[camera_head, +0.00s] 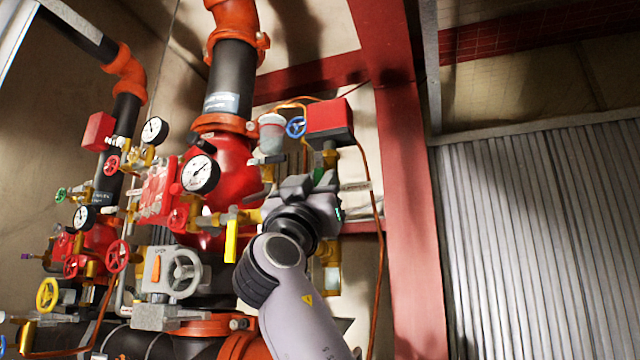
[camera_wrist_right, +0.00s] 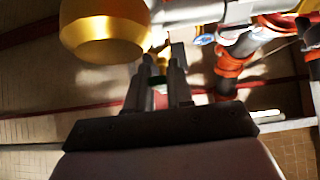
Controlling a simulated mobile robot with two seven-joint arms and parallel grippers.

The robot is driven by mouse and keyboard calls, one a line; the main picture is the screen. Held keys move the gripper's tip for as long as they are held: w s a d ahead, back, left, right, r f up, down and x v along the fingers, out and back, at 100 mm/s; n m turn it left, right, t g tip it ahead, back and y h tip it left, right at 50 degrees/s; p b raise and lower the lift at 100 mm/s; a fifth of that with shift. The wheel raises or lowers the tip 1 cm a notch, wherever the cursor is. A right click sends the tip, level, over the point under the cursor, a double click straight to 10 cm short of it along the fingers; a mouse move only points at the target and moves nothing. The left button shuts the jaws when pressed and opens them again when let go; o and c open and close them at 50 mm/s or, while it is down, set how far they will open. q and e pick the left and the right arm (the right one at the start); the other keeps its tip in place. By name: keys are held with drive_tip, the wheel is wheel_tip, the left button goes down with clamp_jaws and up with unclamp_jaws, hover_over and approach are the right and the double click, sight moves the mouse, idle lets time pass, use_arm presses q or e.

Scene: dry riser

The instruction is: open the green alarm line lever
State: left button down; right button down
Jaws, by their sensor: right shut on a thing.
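My right arm reaches up from the bottom of the head view to the valve pipework. My right gripper (camera_head: 312,184) is at the brass fittings below a red box. Its two fingers (camera_wrist_right: 158,72) point away from the wrist camera and are shut on a small dark green piece (camera_wrist_right: 157,81), which appears to be the green lever. A bit of green (camera_head: 319,174) also shows beside the gripper in the head view. The gripper hides most of the lever, so its angle cannot be told. My left gripper is not in view.
The red box (camera_head: 330,117) and a blue handwheel (camera_head: 295,127) sit just above the gripper. A yellow lever (camera_head: 231,242) and a grey handwheel (camera_head: 183,273) are to its left. A red column (camera_head: 408,190) stands close on the right.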

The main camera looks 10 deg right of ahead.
drive_tip(key=c, duration=1.1)
unclamp_jaws()
drive_tip(key=shift+r, duration=0.1)
drive_tip(key=b+v, duration=0.3)
drive_tip(key=v, duration=0.4)
drive_tip(key=shift+a+b, duration=0.1)
drive_tip(key=shift+b, duration=0.25)
